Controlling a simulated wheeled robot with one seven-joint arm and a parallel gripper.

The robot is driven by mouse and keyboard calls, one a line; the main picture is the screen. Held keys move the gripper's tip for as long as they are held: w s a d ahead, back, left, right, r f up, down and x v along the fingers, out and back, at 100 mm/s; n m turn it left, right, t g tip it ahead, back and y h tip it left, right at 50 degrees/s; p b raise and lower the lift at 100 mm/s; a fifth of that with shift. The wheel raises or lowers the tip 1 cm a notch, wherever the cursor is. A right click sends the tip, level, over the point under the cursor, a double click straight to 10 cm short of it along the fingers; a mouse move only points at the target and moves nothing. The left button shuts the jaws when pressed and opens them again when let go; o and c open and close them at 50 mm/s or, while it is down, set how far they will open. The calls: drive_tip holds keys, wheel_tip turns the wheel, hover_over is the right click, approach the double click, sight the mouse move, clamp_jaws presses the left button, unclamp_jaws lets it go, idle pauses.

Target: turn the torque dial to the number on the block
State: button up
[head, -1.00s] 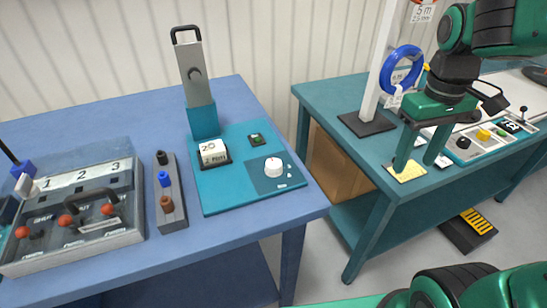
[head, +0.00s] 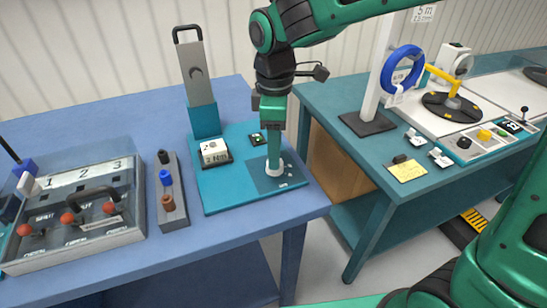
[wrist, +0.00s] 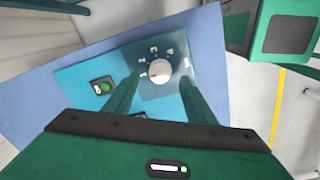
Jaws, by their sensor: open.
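The torque dial is a white round knob (head: 274,169) on a darker teal square plate at the right of the teal board (head: 215,188). In the wrist view the dial (wrist: 159,71) shows a small red mark at its left, with numbers around its upper side. The white block (head: 214,152) on the board reads "2 Nm" on its front. My gripper (head: 273,160) points down at the dial, and its fingers hide part of it in the head view. In the wrist view the open fingers (wrist: 160,80) stand left and right of the dial, apart from it.
A small device with a green button (head: 256,139) sits behind the dial. A tall handled tool (head: 193,75) stands in a teal holder at the board's back. A rack with several coloured pegs (head: 167,195) and a lever box (head: 75,220) are left. A second teal table (head: 350,150) stands right.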

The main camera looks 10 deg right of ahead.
drive_tip(key=shift+f, duration=2.1)
